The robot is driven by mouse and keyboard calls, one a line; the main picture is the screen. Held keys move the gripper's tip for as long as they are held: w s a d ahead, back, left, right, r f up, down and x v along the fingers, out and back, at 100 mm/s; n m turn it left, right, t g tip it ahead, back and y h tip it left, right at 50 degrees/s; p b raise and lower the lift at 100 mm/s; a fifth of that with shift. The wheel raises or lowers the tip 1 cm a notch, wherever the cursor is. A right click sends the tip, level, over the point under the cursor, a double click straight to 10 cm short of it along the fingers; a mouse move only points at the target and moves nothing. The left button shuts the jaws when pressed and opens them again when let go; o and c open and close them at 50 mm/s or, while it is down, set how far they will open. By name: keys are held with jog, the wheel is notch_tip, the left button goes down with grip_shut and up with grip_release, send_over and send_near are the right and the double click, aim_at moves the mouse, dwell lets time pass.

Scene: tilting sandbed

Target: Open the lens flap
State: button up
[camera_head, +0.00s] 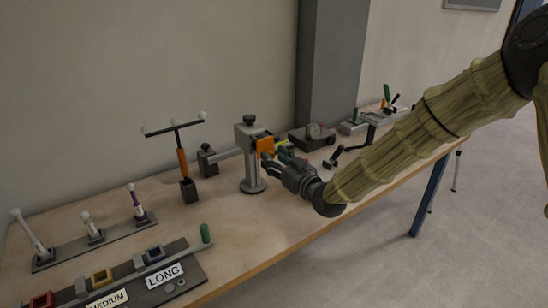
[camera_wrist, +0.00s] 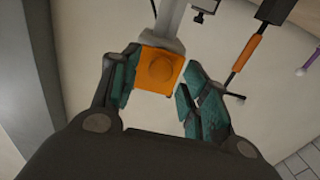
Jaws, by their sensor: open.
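The lens flap (camera_head: 265,147) is an orange plate on the front of a grey head on a post (camera_head: 251,170). It also shows in the wrist view as an orange square with a round bump (camera_wrist: 160,70). My gripper (camera_head: 273,160) is right at the flap in the head view. In the wrist view my gripper (camera_wrist: 159,68) is open, with green-padded fingers on either side of the flap. The left finger is very close to the flap's left edge; I cannot tell whether it touches. A gap shows between flap and right finger.
A T-shaped stand with an orange grip (camera_head: 183,163) and a dark block (camera_head: 207,160) stand left of the post. A dark box device (camera_head: 312,138) lies behind my gripper. Labelled slots (camera_head: 165,274) and levers (camera_head: 93,235) are at the front left. Bare table (camera_head: 235,222) lies in front.

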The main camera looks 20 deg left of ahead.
jog(key=shift+w+a, duration=0.2)
jog(key=shift+a, duration=0.05)
grip_shut()
